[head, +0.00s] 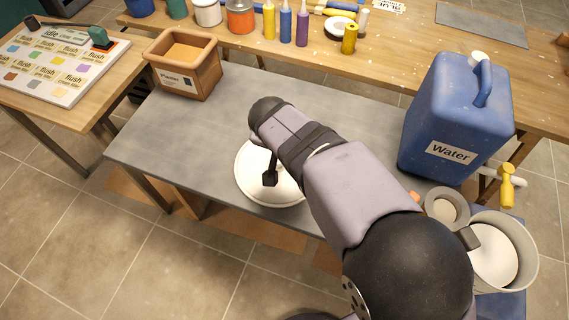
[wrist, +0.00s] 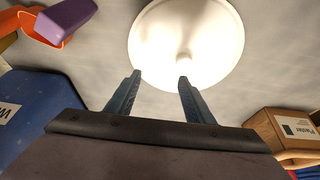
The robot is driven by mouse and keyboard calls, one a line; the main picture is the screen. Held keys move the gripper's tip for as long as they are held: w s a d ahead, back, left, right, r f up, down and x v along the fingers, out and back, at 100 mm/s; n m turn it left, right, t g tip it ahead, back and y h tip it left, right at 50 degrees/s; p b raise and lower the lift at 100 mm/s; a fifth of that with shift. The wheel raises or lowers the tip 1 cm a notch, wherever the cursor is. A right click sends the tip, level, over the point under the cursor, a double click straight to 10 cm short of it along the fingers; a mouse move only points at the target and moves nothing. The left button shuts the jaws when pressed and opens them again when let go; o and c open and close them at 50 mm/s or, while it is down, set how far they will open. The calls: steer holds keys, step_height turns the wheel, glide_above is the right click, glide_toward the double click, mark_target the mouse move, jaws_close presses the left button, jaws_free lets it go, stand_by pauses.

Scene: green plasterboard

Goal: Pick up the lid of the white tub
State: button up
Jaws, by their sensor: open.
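The white round lid (head: 240,181) lies flat on the grey table, partly covered by my arm in the head view. The wrist view shows the lid (wrist: 160,35) with a small round knob (wrist: 183,58) near its middle. My gripper (wrist: 160,77) is open and empty, its two dark fingers pointing toward the lid. The right fingertip is close to the knob in the picture; I cannot tell whether it touches. In the head view a dark finger (head: 270,178) shows over the lid. An open round tub (head: 525,275) with a white inside stands at the right, without a lid on it.
A blue water canister (head: 440,110) stands on the table's right. A small round container (head: 430,210) is beside the tub. Bottles and jars line the wooden bench (head: 390,60) behind. The grey table (head: 150,130) left of the lid is clear.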

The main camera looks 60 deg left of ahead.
steer(key=shift+s+a+f+p, duration=0.25)
steer(key=shift+s+a+f, duration=0.4)
steer(key=shift+s, duration=0.2)
steer(key=shift+s+a+f+p, duration=0.2)
steer(key=shift+s+a+f, duration=0.3)
steer(key=shift+s+f, duration=0.3)
steer(key=shift+a+p+x, duration=0.2)
steer(key=shift+p+x, duration=0.4)
steer(key=shift+x, duration=0.6)
steer(key=shift+a+p+x, duration=0.25)
steer(key=shift+p+x, duration=0.35)
steer(key=shift+x, duration=0.6)
steer(key=shift+s, duration=0.15)
steer(key=c, duration=1.2)
